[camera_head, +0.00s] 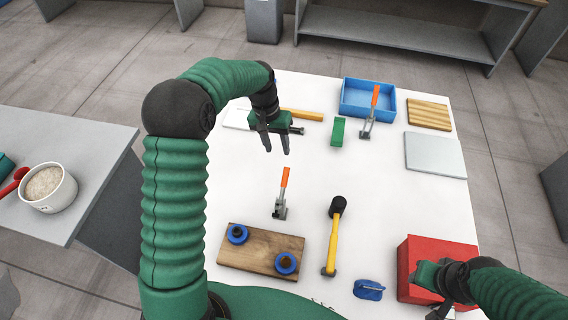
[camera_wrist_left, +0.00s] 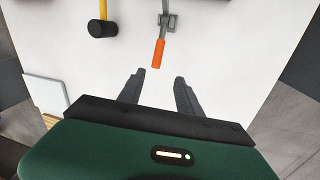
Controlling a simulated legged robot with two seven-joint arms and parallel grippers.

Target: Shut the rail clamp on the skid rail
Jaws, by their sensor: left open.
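Two clamps with orange handles stand on the white table. The nearer clamp (camera_head: 280,208) is at mid-table with its handle (camera_head: 285,177) standing up at a slant; it also shows in the left wrist view (camera_wrist_left: 166,22). The farther clamp (camera_head: 367,128) stands in front of the blue tray, its handle also raised. I cannot tell which is the rail clamp, and no skid rail is clearly distinguishable. My left gripper (camera_head: 277,151) is open and empty, just beyond the nearer clamp's handle. In the left wrist view, that handle lies just ahead of the open fingers (camera_wrist_left: 159,75). My right gripper (camera_head: 438,300) is over the red box, its fingers unclear.
A yellow-handled hammer (camera_head: 333,235) lies right of the nearer clamp. A wooden board (camera_head: 262,252) with blue rings is in front. A blue tray (camera_head: 350,110), green block (camera_head: 338,132), grey panel (camera_head: 434,155) and red box (camera_head: 418,262) sit around. The middle is mostly clear.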

